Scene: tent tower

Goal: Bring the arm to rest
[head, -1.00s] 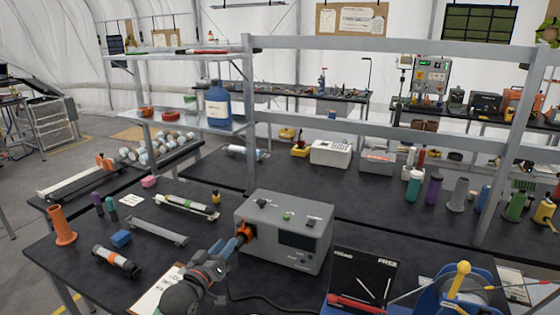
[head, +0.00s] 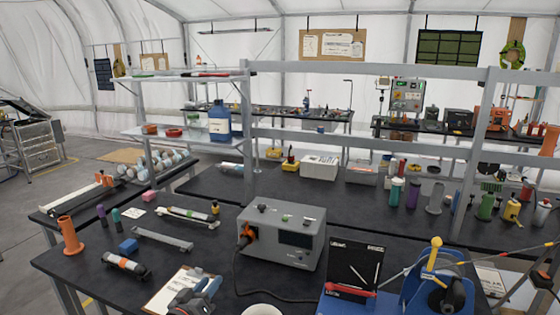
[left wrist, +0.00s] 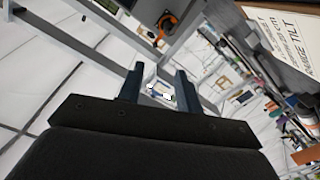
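My left gripper (head: 208,288) is low in the head view, in front of the grey box and over the clipboard. In the left wrist view its two dark fingers (left wrist: 159,82) stand apart with nothing between them. The grey box (head: 282,240) stands on the black bench, with an orange plug-like part (head: 248,234) on its left face. A dark cable hangs by it. The orange part also shows in the left wrist view (left wrist: 167,23), beyond the fingers and apart from them.
A clipboard (head: 178,289) lies at the bench's front. A black panel (head: 354,267) and a blue reel (head: 446,290) stand right of the box. An orange cylinder (head: 70,236) stands at the left. A shelf frame rises behind the box.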

